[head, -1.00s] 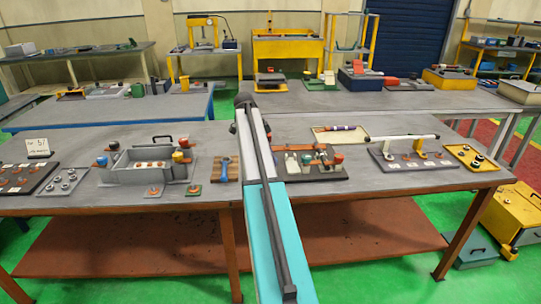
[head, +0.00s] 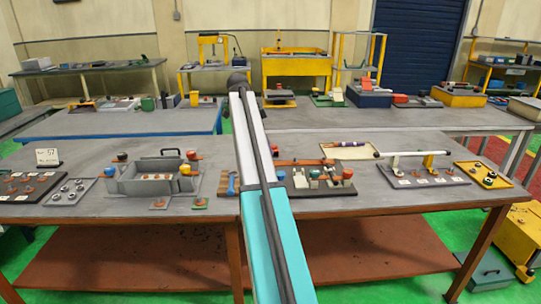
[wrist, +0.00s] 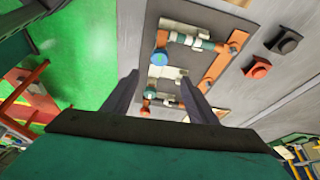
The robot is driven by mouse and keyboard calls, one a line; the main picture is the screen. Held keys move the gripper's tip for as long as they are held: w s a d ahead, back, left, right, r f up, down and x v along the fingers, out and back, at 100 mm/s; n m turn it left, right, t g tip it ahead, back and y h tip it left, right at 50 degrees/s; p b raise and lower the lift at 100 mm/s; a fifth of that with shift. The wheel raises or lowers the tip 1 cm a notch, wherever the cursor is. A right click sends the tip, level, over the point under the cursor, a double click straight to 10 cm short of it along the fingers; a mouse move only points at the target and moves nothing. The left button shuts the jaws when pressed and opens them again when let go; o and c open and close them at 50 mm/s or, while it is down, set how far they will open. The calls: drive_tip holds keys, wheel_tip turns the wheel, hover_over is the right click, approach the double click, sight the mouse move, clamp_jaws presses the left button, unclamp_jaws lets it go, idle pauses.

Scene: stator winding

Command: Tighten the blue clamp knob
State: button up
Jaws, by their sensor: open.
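In the wrist view, the round blue clamp knob (wrist: 159,58) stands on a clamp on a grey-brown fixture plate (wrist: 192,10). My gripper (wrist: 162,79) is open and empty, its two dark fingers apart. The knob appears just beyond the fingertips, a little left of the middle of the gap; no contact shows. An orange-red knob (wrist: 147,111) and copper-coloured bars (wrist: 217,68) are on the same plate. In the head view, a fixture board (head: 325,191) with a small blue knob (head: 280,175) lies right beside my arm. My gripper cannot be made out there.
A grey box fixture (head: 140,186) with coloured knobs stands left of my arm. A blue-handled tool (head: 232,184) lies close to the arm. A white-barred fixture (head: 410,182) and a yellow tray (head: 466,168) are on the right.

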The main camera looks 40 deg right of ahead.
drive_tip(key=shift+v, duration=0.75)
